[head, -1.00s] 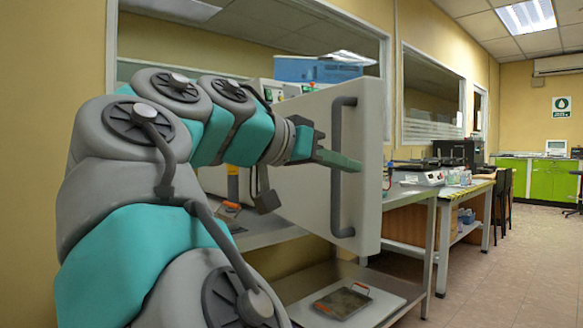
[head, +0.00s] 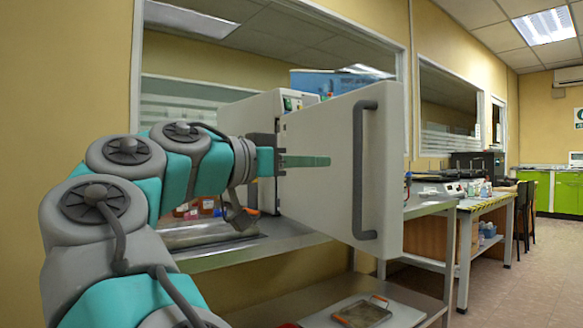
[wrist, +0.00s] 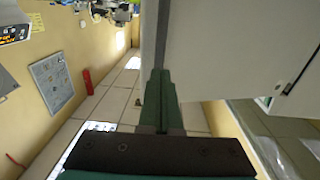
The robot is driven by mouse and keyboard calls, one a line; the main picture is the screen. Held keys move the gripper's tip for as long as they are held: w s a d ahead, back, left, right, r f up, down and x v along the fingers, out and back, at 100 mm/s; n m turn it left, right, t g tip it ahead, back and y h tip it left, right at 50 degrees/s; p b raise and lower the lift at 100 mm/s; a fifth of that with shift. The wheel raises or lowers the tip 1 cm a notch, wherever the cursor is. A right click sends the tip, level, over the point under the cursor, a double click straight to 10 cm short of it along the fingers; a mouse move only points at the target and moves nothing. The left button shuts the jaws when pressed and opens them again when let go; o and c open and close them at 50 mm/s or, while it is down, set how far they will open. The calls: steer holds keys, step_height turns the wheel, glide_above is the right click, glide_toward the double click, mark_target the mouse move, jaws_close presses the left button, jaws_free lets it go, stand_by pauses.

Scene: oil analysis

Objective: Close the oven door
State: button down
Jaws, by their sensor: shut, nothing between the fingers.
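The oven door (head: 320,205) is a flat pale grey panel standing open, with a dark vertical bar handle (head: 363,175) near its right edge. The white oven body (head: 250,118) shows behind it at the left, largely hidden by the door and my arm. My gripper (head: 328,161) is shut and empty, its green fingers pointing right across the door's handle-side face, left of the handle. In the wrist view the shut fingers (wrist: 160,80) lie beside the pale door panel (wrist: 225,50). I cannot tell whether they touch it.
The oven stands on a metal bench (head: 285,243); a lower shelf carries a tray with orange handles (head: 362,310). Brown bottles (head: 205,205) are behind my arm. More benches (head: 475,205) stand at the right, with open tiled floor (head: 535,275) in front.

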mark_target(354, 161)
steer(key=x, duration=0.6)
steer(key=shift+w+d, duration=0.15)
steer(key=shift+d, duration=0.1)
